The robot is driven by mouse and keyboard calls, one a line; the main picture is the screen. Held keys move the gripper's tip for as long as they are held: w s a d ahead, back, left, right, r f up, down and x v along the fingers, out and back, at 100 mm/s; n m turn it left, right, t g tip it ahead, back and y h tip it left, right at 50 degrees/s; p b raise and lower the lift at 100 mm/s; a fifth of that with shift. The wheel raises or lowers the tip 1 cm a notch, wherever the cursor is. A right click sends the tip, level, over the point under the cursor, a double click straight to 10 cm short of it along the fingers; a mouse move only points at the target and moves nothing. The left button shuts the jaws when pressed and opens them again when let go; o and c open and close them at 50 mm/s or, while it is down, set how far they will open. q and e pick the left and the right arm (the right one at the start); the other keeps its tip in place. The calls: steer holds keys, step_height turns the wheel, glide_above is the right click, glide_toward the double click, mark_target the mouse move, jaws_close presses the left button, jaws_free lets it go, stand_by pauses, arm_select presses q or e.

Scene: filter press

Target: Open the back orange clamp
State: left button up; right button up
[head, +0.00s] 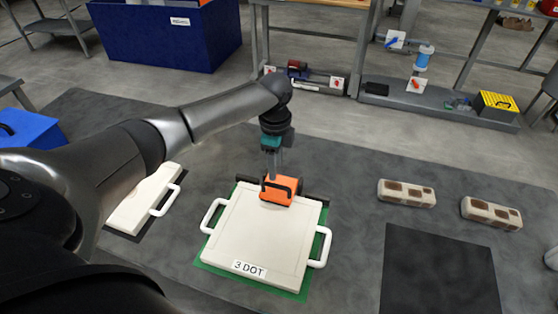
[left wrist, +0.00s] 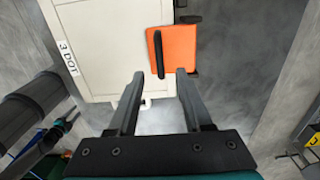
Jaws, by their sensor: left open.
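The orange clamp (head: 283,190) sits at the back edge of the white "3 DOT" press plate (head: 255,235), with a black handle on top. In the left wrist view the clamp (left wrist: 180,50) is a flat orange block, and its black handle (left wrist: 159,55) runs along one side. My left gripper (head: 276,170) is above and behind the clamp. In the left wrist view its fingers (left wrist: 160,76) are apart, and the near end of the handle appears between the fingertips. I cannot tell if they touch it. My right gripper is not in view.
The plate has white side handles (head: 212,216) and lies on a green base (head: 222,268). Another white plate (head: 140,206) is at left. Two speckled blocks (head: 406,193) lie right, behind a dark mat (head: 440,272). A blue bin (head: 165,35) stands at back.

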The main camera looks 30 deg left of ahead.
mark_target(276, 185)
arm_select(q)
steer(key=shift+f+b, duration=0.6)
step_height(276, 185, down, 4)
steer(key=b, duration=0.5)
steer(key=shift+f, duration=0.9)
steer(key=shift+f+b, duration=0.3)
steer(key=shift+f, duration=0.6)
